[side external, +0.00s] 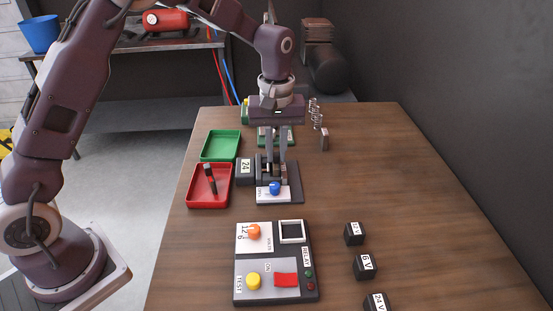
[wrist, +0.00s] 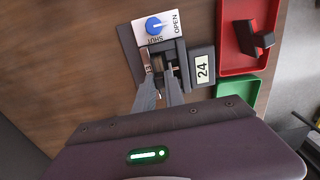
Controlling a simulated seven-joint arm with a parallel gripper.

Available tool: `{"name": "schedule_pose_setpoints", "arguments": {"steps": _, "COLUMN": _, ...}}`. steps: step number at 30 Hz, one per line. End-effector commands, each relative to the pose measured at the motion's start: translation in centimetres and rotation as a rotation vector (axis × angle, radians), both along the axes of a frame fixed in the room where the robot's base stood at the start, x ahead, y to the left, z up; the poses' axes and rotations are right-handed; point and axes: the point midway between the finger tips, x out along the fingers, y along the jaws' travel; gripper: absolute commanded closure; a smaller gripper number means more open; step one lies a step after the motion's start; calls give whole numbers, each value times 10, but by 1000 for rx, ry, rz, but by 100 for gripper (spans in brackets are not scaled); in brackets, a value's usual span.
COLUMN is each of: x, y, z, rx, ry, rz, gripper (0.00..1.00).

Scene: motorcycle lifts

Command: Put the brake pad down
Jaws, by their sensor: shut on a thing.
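My gripper (side external: 275,168) points down at a small dark clamp fixture (side external: 293,188) with a blue knob (side external: 275,188) on a white plate. In the wrist view, my gripper's fingertips (wrist: 160,72) reach in between the fixture's metal parts, and the plate by the blue knob (wrist: 154,26) reads OPEN and SHUT. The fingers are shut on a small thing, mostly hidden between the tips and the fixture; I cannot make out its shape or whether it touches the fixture. I cannot clearly identify the brake pad.
A red tray (side external: 194,200) holding a dark part (side external: 210,179) and an empty-looking green tray (side external: 221,145) stand left of the fixture. A block marked 24 (side external: 245,172) is beside it. A test panel (side external: 276,262) lies in front; several black blocks (side external: 354,234) stand right. The table's right middle is clear.

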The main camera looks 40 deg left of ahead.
Motion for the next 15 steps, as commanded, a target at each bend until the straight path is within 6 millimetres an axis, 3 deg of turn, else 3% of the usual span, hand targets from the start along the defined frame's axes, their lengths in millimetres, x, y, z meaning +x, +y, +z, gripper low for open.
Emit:
{"name": "schedule_pose_setpoints", "arguments": {"steps": 9, "x": 1, "y": 0, "z": 73, "rx": -1, "ry": -6, "rz": -2, "gripper": 100}}
{"name": "schedule_pose_setpoints", "arguments": {"steps": 13, "x": 1, "y": 5, "z": 93, "rx": 0, "ry": -4, "rz": -1, "gripper": 100}}
{"name": "schedule_pose_setpoints", "arguments": {"steps": 15, "x": 2, "y": 19, "z": 98, "rx": 1, "ry": -2, "rz": -3, "gripper": 100}}
